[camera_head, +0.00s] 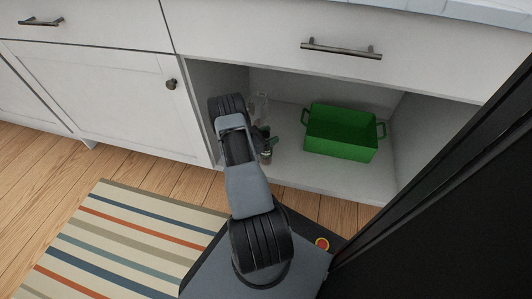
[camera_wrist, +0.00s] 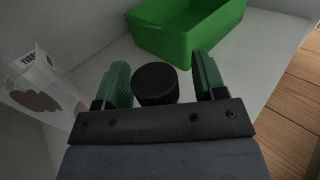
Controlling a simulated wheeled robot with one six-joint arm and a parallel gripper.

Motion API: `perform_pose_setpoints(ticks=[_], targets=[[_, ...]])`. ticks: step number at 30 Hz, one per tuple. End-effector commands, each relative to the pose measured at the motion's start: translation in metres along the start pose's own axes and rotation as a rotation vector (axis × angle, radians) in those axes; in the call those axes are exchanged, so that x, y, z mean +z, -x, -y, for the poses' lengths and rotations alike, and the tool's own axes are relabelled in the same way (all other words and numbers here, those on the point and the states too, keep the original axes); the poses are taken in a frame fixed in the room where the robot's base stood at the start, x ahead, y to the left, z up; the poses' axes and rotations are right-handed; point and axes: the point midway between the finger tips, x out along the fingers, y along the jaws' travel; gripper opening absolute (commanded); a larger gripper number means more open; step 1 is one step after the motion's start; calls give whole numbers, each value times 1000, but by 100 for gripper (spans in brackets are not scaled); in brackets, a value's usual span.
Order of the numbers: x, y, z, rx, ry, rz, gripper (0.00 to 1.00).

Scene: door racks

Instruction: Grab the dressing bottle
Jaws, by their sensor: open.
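My gripper (camera_wrist: 163,76) is open, with its two green-padded fingers apart. A round black cap (camera_wrist: 155,84) shows between the fingers, seen from above; it looks like the top of the dressing bottle, whose body is hidden below it. Small gaps show between the cap and both fingers. In the head view, a small dark bottle (camera_head: 267,156) stands upright on the cabinet floor beside my gripper, partly covered by my arm.
A green bin (camera_head: 340,133) with side handles stands to the right in the open cabinet (camera_head: 330,178). A clear container with a brown patch (camera_wrist: 38,88) stands left of my gripper. The cabinet's left wall is close. A striped rug (camera_head: 120,240) lies on the floor.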

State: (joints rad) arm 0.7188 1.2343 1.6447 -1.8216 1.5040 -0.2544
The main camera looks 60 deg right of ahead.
Motion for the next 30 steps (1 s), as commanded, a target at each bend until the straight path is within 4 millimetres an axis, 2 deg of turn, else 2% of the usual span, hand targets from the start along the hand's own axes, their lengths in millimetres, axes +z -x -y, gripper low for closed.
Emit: perform_pose_setpoints(ticks=[5, 24, 30], targets=[[0, 0, 0, 0, 0, 0, 62], [0, 0, 0, -1, 0, 0, 1], [0, 0, 0, 0, 0, 0, 0]])
